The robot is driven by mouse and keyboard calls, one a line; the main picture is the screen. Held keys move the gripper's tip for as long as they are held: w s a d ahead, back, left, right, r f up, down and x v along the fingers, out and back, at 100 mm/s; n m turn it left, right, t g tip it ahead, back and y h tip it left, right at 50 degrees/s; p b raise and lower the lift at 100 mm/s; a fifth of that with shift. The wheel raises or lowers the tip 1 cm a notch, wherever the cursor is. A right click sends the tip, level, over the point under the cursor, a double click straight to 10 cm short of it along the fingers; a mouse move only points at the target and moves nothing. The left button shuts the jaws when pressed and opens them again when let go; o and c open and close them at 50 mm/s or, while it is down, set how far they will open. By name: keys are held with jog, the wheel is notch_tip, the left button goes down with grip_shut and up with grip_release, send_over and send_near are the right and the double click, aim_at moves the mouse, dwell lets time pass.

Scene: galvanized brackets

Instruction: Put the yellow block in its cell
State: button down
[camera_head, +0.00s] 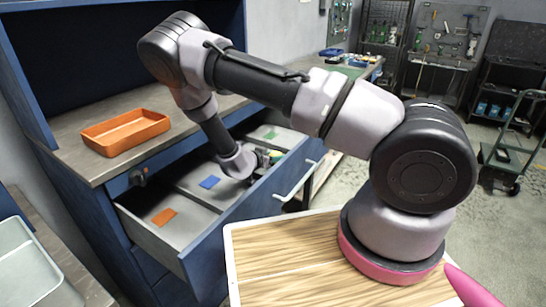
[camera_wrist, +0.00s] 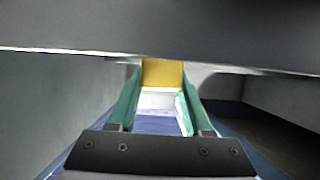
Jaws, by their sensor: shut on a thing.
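My gripper (camera_head: 268,157) reaches down into an open blue drawer (camera_head: 180,262). In the wrist view its green fingers (camera_wrist: 160,85) are shut on the yellow block (camera_wrist: 162,73), which shows between the fingertips. In the head view the block is mostly hidden by my gripper. The drawer's grey inside is split into cells by low dividers. An orange patch (camera_head: 164,217) lies in the nearest cell, a blue patch (camera_head: 210,182) in the one behind it, and a green patch (camera_head: 270,134) near the far end. I cannot make out a yellow patch.
An orange tray (camera_head: 126,137) stands on the worktop (camera_head: 70,125) above the drawer. A grey divider or wall (camera_wrist: 160,30) crosses the top of the wrist view, close to the fingertips. A pale bin (camera_head: 30,262) is at lower left. The wooden-patterned board (camera_head: 290,262) is bare.

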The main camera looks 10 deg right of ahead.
jog(key=shift+f, duration=0.55)
jog(key=shift+c, duration=1.6)
grip_release()
jog(key=shift+r, duration=0.1)
